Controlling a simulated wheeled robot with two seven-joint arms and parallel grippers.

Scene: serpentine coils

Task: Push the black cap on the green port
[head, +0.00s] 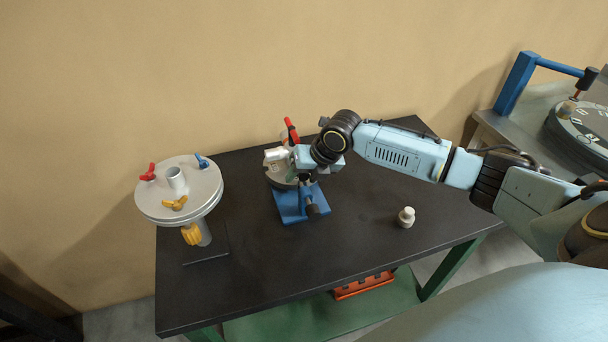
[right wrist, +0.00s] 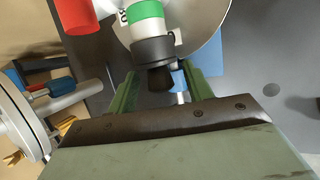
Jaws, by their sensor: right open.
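The port with a green band (right wrist: 146,10) shows at the top of the right wrist view, on a white body beside a pale round disc. The black cap (right wrist: 153,50) sits at the port's near end, in line with it; I cannot tell how far on it is. My right gripper (right wrist: 160,76) is open, its green fingers on either side of the cap's narrow black end, with gaps visible. In the head view my right gripper (head: 304,170) is at the device on the blue base (head: 291,208), and my wrist hides much of that device. My left gripper is not in view.
A round metal flange (head: 178,190) with red, blue and yellow handles stands on the left of the black table (head: 240,285). A small pale knobbed piece (head: 406,217) stands on the right. A red handle (head: 291,130) rises behind my gripper. The table's front is clear.

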